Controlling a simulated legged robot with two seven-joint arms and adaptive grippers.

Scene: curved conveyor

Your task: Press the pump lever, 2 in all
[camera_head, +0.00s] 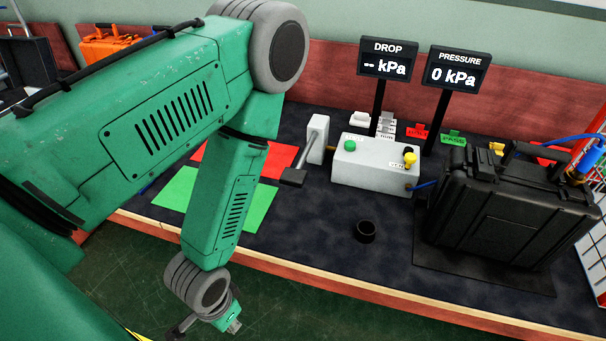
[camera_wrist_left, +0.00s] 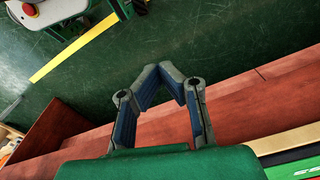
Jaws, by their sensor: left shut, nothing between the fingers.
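The pump lever (camera_head: 305,154) is a grey rod with a dark end pad, sloping down to the left from a white upright block. That block stands at the left of the white pump box (camera_head: 372,166), which carries a green button and a yellow knob. My left arm crosses the left half of the head view. My left gripper (camera_head: 234,325) hangs low, in front of the bench edge and well below the lever, not touching it. In the left wrist view its fingers (camera_wrist_left: 168,74) meet, shut and empty, over the floor and bench side. My right gripper is not in view.
Displays read DROP "-- kPa" (camera_head: 388,58) and PRESSURE "0 kPa" (camera_head: 458,70). A black case (camera_head: 505,215) stands on the right. A black ring (camera_head: 365,231) lies in front of the pump box. Red and green (camera_head: 175,195) mats lie on the left, partly behind my arm.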

